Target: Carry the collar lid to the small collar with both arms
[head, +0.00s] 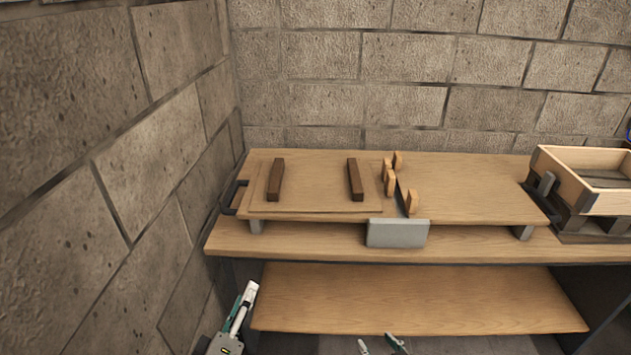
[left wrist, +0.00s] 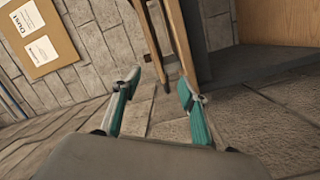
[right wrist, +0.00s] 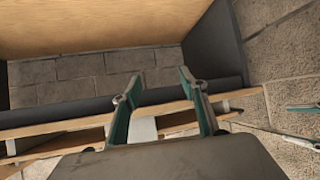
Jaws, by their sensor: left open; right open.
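The collar lid (head: 315,192) is a thin flat wooden panel with two dark battens across it, lying on the left of the raised bench top. The small collar (head: 560,178) is an open wooden frame at the far right, partly cut off by the picture edge. My left gripper (head: 249,292) is low in front of the bench's left end, open and empty; its spread fingers show in the left wrist view (left wrist: 160,88). My right gripper (head: 376,342) shows only its fingertips at the bottom edge; in the right wrist view (right wrist: 158,76) it is open and empty. Both are apart from the lid.
Several wooden pegs (head: 411,203) stand by a dark strip right of the lid. A grey block (head: 397,233) is at the board's front edge. A dark handle (head: 229,198) is at its left end. A lower shelf (head: 410,300) is bare. Stone walls stand left and behind.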

